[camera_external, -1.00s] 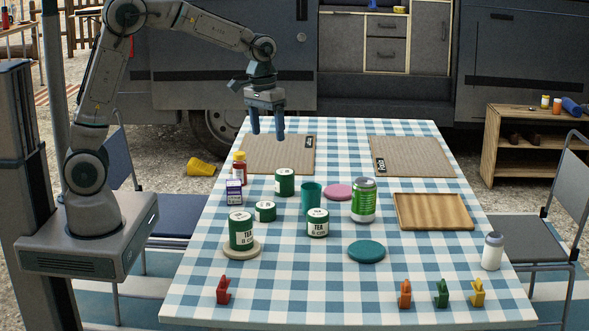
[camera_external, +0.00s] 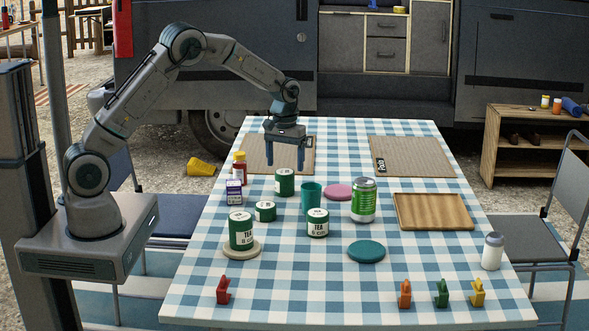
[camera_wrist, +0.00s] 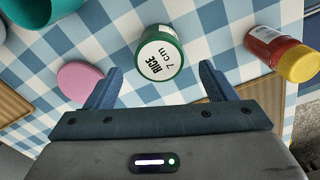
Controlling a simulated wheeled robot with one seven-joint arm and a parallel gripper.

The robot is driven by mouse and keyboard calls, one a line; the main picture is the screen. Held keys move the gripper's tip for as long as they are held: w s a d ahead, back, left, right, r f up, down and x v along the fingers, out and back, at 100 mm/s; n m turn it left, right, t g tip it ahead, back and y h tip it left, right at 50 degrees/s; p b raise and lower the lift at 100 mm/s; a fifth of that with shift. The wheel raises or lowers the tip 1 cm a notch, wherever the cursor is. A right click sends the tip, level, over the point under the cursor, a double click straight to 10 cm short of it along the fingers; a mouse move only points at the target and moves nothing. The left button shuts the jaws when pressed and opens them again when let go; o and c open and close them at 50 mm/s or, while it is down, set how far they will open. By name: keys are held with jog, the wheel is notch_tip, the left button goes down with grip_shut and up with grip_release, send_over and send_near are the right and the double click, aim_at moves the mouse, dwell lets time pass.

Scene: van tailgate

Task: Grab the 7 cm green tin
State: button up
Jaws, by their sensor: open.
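The 7 cm green tin (camera_external: 285,183) stands upright on the checked cloth behind the other green tins. In the wrist view its white lid (camera_wrist: 159,60) reads "RICE 7 cm", and it lies ahead of and between my fingers. My gripper (camera_external: 286,168) is open and empty, pointing down above and just behind this tin; its two fingers also show in the wrist view (camera_wrist: 161,88). Other green tins are a small one (camera_external: 265,211), one marked "TEA 6 cm" (camera_external: 317,223), and one marked "TEA 8 cm" (camera_external: 241,232) on a round beige coaster (camera_external: 257,250).
Close by stand a red jar with yellow lid (camera_external: 239,167), a blue-white box (camera_external: 234,191), a teal cup (camera_external: 311,195) and a flat pink disc (camera_external: 338,192). A green can (camera_external: 363,201) and wooden tray (camera_external: 400,219) are at right. Woven mats (camera_external: 410,157) lie behind.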

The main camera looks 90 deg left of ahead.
aim_at(285, 172)
jog(key=shift+d+f, duration=0.15)
jog(key=shift+f, duration=1.45)
jog(key=shift+d+f, duration=0.15)
jog(key=shift+f, duration=1.4)
jog(key=c, duration=1.1)
